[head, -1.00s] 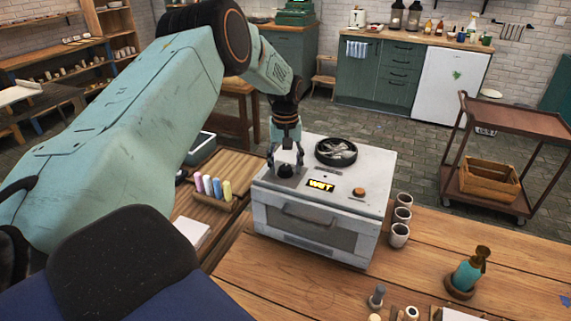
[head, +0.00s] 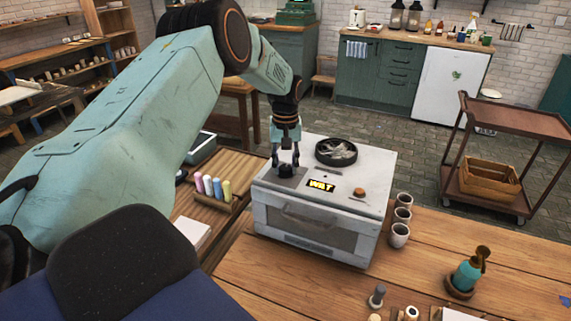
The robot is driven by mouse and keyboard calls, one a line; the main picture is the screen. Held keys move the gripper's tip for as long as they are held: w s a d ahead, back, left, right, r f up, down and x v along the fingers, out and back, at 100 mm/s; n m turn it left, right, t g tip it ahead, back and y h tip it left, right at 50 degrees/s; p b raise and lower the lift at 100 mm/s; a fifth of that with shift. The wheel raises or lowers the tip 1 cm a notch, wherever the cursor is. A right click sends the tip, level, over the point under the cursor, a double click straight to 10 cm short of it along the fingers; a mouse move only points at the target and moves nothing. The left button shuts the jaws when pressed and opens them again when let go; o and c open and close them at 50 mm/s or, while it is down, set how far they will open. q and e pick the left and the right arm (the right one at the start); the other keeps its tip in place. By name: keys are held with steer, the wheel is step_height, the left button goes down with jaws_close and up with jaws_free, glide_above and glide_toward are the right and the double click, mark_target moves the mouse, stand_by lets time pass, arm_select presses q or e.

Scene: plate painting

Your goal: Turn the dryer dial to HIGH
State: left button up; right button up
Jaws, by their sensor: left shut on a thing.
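The dryer (head: 325,215) is a white box with a front door and handle, on the wooden bench. Its black dial (head: 285,171) is on the top at the left, on a dark plate. A small display (head: 321,186) beside it glows yellow and reads "WET". My left gripper (head: 285,164) points down from above and is shut on the dial, with its fingers on either side of it. The dial's marks are too small to read. My right gripper is not in view.
A round black fan vent (head: 336,152) and an orange-brown knob (head: 359,192) are also on the dryer's top. Several coloured sticks (head: 212,187) stand in a holder to its left. White cups (head: 402,215) line its right side. A teal spray bottle (head: 468,272) stands farther right.

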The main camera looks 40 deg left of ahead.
arm_select(q)
steer(key=m, duration=0.4)
steer(key=shift+p, duration=0.4)
steer(key=m, duration=0.7)
steer(key=shift+a, duration=0.1)
steer(key=shift+m, duration=1.9)
steer(key=o, duration=1.1)
steer(key=shift+o, duration=0.2)
steer(key=shift+r, duration=0.1)
